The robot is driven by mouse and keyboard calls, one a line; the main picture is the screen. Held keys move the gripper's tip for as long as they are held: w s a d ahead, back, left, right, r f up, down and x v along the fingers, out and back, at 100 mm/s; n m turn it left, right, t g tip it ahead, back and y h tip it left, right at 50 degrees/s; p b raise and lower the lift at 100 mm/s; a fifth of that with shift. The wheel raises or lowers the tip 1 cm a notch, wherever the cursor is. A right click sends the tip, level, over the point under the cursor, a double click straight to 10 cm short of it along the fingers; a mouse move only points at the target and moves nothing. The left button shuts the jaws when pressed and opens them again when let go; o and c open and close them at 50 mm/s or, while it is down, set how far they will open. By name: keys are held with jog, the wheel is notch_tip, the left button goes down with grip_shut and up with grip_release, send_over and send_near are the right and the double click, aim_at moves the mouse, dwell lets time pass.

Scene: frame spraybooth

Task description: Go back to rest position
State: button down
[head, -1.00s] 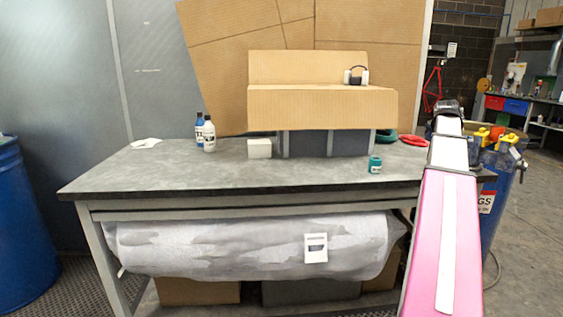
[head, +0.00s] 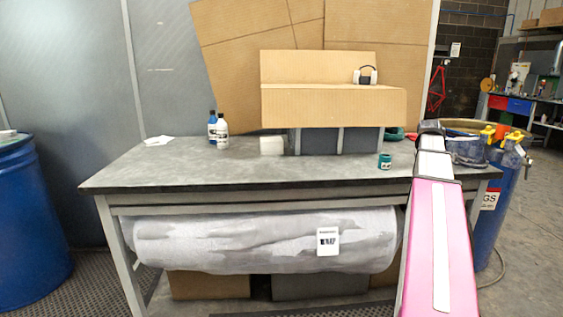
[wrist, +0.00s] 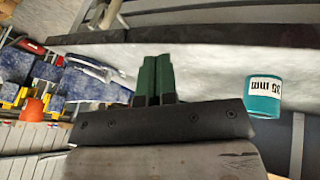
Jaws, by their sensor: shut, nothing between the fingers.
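My gripper (wrist: 156,80) shows in the wrist view with its two dark green fingers together and nothing between them. In the head view my pink arm link reaches forward at the right, and the fingers cannot be made out there. A teal roll marked "35 mm" (wrist: 264,97) is to the right of the fingers in the wrist view, apart from them. It stands near the right front of the grey worktable (head: 200,175) in the head view (head: 385,161).
Blue and white bottles (head: 222,132), a pale block (head: 272,145) and a cardboard stand (head: 330,105) with headphones (head: 365,75) are on the table. Blue drums stand left (head: 28,225) and right (head: 495,205). A wrapped roll (head: 260,240) hangs below the tabletop.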

jog(key=s+a+f+g+y, duration=0.15)
jog(key=s+a+f, duration=0.25)
jog(key=a+f, duration=1)
jog(key=s+a+f+g+y, duration=0.15)
jog(key=s+a+f, duration=0.35)
jog(key=a+f, duration=0.9)
jog(key=s+a+f+g+y, duration=0.1)
jog(key=s+a+f, duration=0.7)
jog(key=s+a, duration=0.1)
jog(key=shift+s+a+f+n, duration=0.3)
jog(key=shift+s+a+n, duration=0.1)
jog(key=shift+a, duration=0.3)
